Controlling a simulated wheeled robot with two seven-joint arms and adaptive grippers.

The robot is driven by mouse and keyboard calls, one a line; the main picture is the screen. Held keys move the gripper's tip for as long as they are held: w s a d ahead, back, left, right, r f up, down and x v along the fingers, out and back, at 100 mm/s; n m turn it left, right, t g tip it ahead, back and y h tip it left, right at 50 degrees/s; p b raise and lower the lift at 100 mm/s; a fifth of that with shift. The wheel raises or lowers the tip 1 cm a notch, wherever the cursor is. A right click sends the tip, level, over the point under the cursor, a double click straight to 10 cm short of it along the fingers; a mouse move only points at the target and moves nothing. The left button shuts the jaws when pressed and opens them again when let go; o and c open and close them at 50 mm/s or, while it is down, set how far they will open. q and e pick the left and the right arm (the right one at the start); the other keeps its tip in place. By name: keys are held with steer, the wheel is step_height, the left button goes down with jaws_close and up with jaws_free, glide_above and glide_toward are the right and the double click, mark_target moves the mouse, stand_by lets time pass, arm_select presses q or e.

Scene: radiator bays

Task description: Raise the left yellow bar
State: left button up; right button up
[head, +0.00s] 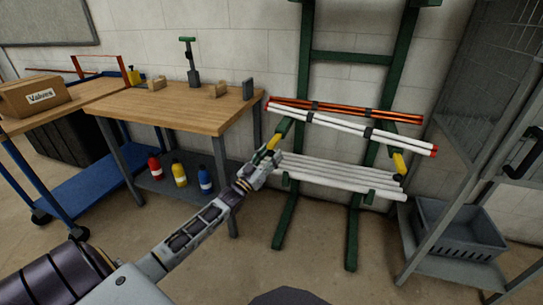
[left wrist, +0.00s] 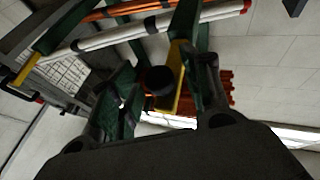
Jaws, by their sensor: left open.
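The left yellow bar (head: 274,138) is the yellow tip of a green arm on the left post of the green rack. In the left wrist view the yellow bar (left wrist: 175,78) stands between the fingers, nearer the right one. My left gripper (head: 264,160) is open just below and in front of it; in the wrist view the gripper (left wrist: 163,98) has its two dark fingers spread around the bar. I cannot tell whether they touch it. A matching right yellow bar (head: 399,162) is on the other post. My right gripper is not in view.
The green rack (head: 303,90) holds orange rods (head: 345,112), white red-capped tubes (head: 350,131) and lower white pipes (head: 335,172). A wooden workbench (head: 170,95) stands left. A metal frame with a grey crate (head: 460,235) stands right. The floor before the rack is clear.

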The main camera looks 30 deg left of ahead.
arm_select(q)
steer(key=shift+w+r, duration=0.15)
steer(key=shift+w, duration=0.2)
steer(key=shift+d, duration=0.1)
jaws_close()
